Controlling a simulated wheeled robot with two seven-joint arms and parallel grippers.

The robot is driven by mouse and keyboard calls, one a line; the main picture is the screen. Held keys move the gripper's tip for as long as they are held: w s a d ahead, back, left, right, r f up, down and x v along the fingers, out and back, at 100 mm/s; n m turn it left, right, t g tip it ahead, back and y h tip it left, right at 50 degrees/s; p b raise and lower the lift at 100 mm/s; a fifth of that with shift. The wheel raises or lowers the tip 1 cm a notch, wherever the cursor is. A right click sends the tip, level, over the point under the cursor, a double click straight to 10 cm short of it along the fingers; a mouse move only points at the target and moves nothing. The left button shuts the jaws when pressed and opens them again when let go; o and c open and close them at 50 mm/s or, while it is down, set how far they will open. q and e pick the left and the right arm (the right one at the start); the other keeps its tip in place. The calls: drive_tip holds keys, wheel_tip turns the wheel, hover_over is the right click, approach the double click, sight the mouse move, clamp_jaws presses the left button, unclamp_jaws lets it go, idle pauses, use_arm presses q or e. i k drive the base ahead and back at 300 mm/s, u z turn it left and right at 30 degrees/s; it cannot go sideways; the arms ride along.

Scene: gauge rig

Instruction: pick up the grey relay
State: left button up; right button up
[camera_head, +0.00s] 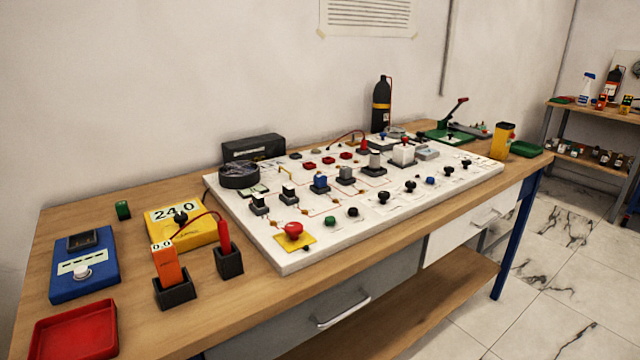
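A small grey block on a dark base (346,174), which looks like the grey relay, sits on the white panel board (262,232) near its middle. A similar blue block (320,182) sits just left of it. A taller grey block (375,161) stands behind it to the right, so I cannot tell for certain which one is the relay. Neither of my grippers shows in the head view.
A red mushroom button (293,230) and several black knobs line the board's front. A yellow meter (180,225), orange tester (166,266), blue device (84,266) and red tray (74,330) occupy the left. A dark bottle (381,104) stands behind. Bare wood shows at the front.

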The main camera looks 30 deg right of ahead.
sight(345, 173)
drive_tip(key=u, duration=0.1)
drive_tip(key=k, duration=0.95)
drive_tip(key=z, duration=0.85)
drive_tip(key=i, duration=0.95)
drive_tip(key=u, duration=0.55)
drive_tip(key=i, duration=0.4)
drive_tip(key=u, duration=0.35)
